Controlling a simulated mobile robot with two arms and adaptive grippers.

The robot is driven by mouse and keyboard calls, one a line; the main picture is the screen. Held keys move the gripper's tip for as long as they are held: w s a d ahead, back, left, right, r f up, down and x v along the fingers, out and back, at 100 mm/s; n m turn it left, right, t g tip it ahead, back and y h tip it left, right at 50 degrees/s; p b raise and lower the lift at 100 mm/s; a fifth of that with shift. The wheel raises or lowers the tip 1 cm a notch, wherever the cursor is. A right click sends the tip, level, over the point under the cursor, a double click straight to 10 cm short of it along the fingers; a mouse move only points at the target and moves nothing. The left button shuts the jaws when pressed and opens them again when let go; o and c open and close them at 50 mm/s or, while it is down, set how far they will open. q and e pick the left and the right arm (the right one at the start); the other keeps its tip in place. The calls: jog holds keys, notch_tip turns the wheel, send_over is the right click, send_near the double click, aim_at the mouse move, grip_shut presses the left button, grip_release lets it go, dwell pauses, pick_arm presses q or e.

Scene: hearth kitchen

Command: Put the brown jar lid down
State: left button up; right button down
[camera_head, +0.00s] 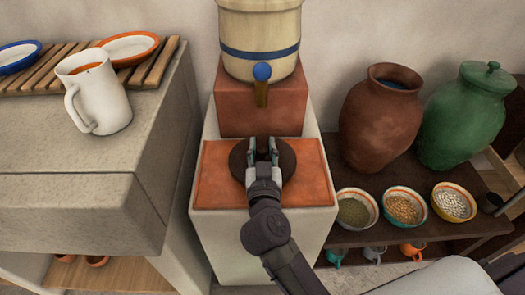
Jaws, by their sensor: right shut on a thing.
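The brown jar lid (238,161) is a dark round disc over the orange-brown tile top of the white pedestal. My right gripper (262,150) reaches in from below and is shut on the lid's middle, hiding the part it grips. Whether the lid touches the tile cannot be told from this view. The brown jar (381,123) stands to the right on a dark shelf, its mouth uncovered with dark blue inside. My left gripper is not in view.
A cream crock (260,32) with a spigot stands on a red block (260,105) behind the lid. A white mug (105,105) stands on the left counter (150,150). A lidded green jar (464,125) and several bowls stand at right. Bare tile (312,185) lies right of the lid.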

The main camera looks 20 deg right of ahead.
jog(key=shift+s+f, duration=0.1)
jog(key=shift+f, duration=0.1)
jog(key=shift+s+f, duration=0.1)
jog(key=shift+f, duration=0.3)
jog(key=c, duration=0.8)
grip_release()
jog(key=shift+f, duration=0.15)
jog(key=shift+r, duration=0.5)
jog(key=p+v, duration=0.1)
jog(key=v, duration=1)
jog(key=shift+s+a+r+p, duration=0.2)
jog(key=shift+s+r+p, duration=0.1)
jog(key=shift+r+p, duration=0.1)
